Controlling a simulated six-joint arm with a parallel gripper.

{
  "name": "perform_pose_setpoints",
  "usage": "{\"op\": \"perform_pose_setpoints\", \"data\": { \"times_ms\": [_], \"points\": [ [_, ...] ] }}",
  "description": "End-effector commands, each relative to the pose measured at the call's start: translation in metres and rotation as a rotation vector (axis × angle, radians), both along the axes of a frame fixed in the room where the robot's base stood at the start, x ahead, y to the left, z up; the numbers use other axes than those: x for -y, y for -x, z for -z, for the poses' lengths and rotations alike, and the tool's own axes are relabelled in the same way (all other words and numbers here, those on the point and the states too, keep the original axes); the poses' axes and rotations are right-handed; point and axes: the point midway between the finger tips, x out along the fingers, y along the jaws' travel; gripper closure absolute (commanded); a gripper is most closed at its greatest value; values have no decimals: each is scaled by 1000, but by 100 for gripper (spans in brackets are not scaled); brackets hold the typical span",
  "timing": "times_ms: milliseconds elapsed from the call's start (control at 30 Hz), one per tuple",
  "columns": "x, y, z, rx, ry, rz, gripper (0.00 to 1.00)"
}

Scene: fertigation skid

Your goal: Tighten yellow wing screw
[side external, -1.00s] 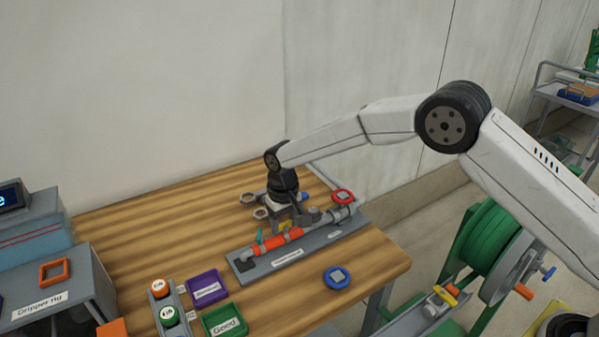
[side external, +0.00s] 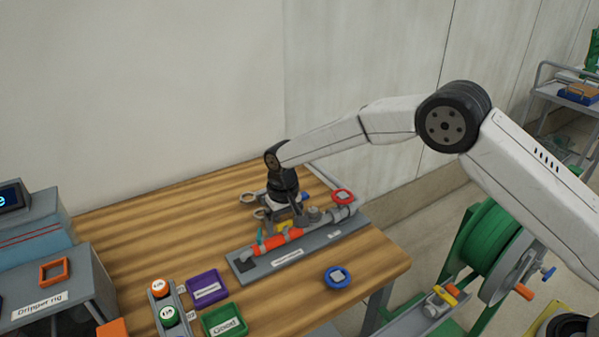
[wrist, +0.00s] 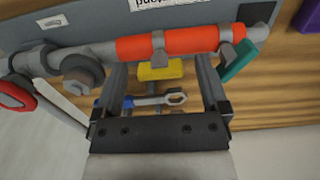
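The yellow wing screw (wrist: 160,70) sits below the orange filter tube (wrist: 175,42) in the wrist view, under a grey clip. Part of it shows as a small yellow patch in the side view (side external: 283,226), beneath my gripper (side external: 287,218). In the wrist view my gripper (wrist: 160,68) is open, with one finger on each side of the yellow wing screw. A gap shows between the screw and each finger. The fingertips reach close to the pipe, and I cannot tell whether they touch it.
A blue-handled tool (wrist: 155,101) with a ring end shows between the fingers, beyond them. A teal lever (wrist: 238,61) is close to the right finger. A grey round fitting (wrist: 82,72) is left. A red handwheel (side external: 343,196) and blue handwheel (side external: 338,278) are nearby.

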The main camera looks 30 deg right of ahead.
Motion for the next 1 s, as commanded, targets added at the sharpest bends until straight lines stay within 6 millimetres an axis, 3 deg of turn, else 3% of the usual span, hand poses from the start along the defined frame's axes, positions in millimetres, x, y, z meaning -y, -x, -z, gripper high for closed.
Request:
{"op": "perform_pose_setpoints", "data": {
  "times_ms": [267, 700, 1000],
  "points": [
    [0, 0, -10, 2, 0, -1, 6],
    [0, 0, -63, 2, -1, 0, 6],
    [0, 0, -78, 0, 0, 0, 6]
  ]
}}
